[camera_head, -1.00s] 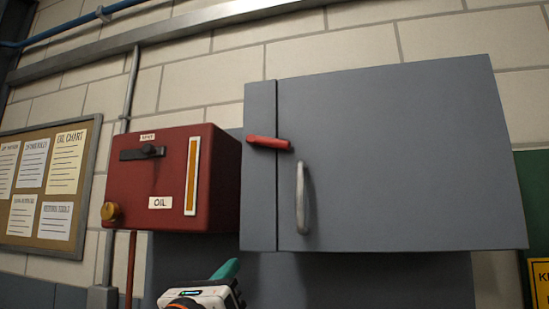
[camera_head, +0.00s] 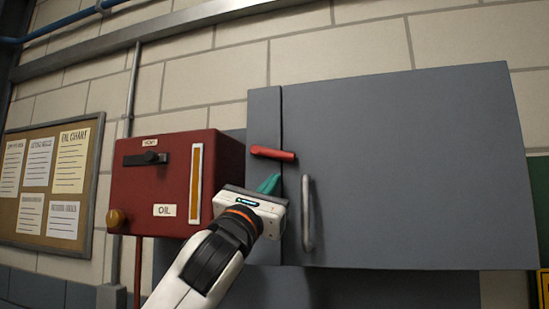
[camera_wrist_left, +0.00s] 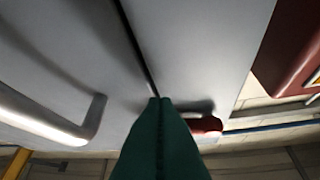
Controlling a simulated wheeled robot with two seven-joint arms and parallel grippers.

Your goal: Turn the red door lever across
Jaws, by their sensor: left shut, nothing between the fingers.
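The red door lever (camera_head: 272,153) lies roughly level across the seam near the top left of the grey cabinet door (camera_head: 400,165). My left gripper (camera_head: 269,184) has its teal fingers shut and empty, just below the lever in the head view. In the left wrist view, the shut fingers (camera_wrist_left: 160,105) point at the door seam. There the red lever (camera_wrist_left: 205,125) shows just right of the fingertips, partly hidden behind them. I cannot tell whether they touch. The silver door handle (camera_head: 307,214) stands upright to the right of the gripper. My right gripper is out of view.
A red oil box (camera_head: 165,185) with a yellow gauge strip juts from the wall, close left of my left wrist. A cork board (camera_head: 45,185) with papers hangs at the far left. The cabinet front right of the handle is clear.

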